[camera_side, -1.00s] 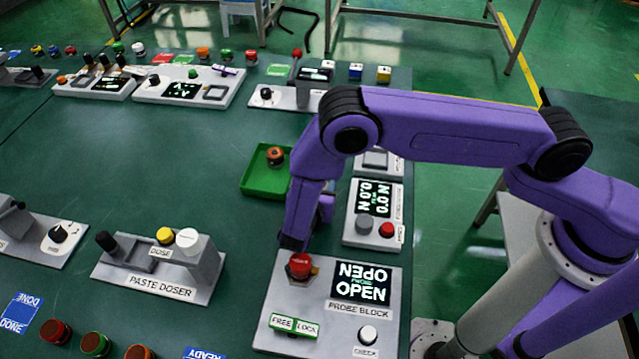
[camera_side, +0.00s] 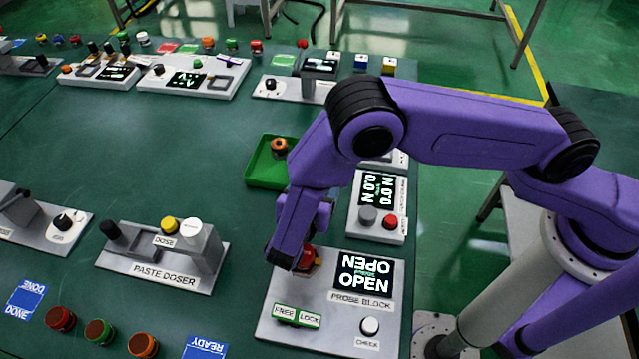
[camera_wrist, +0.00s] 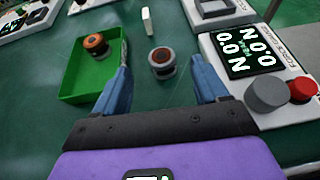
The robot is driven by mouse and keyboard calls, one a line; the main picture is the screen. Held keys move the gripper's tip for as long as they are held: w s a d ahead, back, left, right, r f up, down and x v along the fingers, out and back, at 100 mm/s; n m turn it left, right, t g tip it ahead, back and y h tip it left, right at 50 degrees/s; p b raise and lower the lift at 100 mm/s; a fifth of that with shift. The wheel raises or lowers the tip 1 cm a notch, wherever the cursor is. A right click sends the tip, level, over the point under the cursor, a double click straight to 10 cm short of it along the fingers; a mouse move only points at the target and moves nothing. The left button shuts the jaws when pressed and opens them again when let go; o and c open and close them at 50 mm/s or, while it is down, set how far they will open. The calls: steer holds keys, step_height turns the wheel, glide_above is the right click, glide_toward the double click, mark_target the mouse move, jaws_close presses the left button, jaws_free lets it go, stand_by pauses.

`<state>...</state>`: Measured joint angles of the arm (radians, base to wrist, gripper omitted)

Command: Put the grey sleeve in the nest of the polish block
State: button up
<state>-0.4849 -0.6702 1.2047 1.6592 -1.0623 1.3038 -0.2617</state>
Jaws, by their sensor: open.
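A small round grey part (camera_wrist: 162,62) with a brownish ring on top stands upright on the green table in the wrist view. It may be the grey sleeve. It lies beyond and between my blue fingertips, apart from both. My gripper (camera_wrist: 163,75) is open and empty; in the side view my purple arm hides most of it and the grey part. No label reading polish block is legible, so I cannot tell which block or nest it is.
A green tray (camera_wrist: 75,85) with an orange-topped part (camera_wrist: 95,43) is left of my gripper. The force gauge (camera_wrist: 265,75) with grey and red buttons is close on the right. The probe block (camera_side: 335,320) is in front, and the paste doser (camera_side: 165,262) stands left.

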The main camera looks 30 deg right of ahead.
step_height(320, 180, up, 6)
steer(key=shift+r, duration=0.2)
steer(key=shift+d, duration=0.1)
steer(key=s+d+r+m+g+y, duration=0.3)
steer(key=s+d+r+m, duration=0.2)
steer(key=s+d, duration=0.2)
steer(key=s+d+r+m+g+y, duration=0.3)
steer(key=s+d+r+m+g, duration=0.1)
steer(key=d, duration=0.6)
step_height(320, 180, up, 2)
steer(key=s+m, duration=0.1)
steer(key=s, duration=0.1)
steer(key=shift+s+r, duration=0.15)
steer(key=shift+s, duration=0.2)
steer(key=s+d+m+y, duration=0.1)
steer(key=s, duration=0.2)
steer(key=s+d+r+m+g+y, duration=0.1)
steer(key=s+d+y, duration=0.1)
steer(key=s, duration=0.1)
steer(key=s+d+r+m+y, duration=0.1)
steer(key=s+d, duration=0.1)
steer(key=s, duration=0.1)
steer(key=shift+s+r+m+g, duration=0.1)
steer(key=shift+s+m+g, duration=0.15)
steer(key=shift+m+g, duration=0.15)
steer(key=shift+a, duration=0.1)
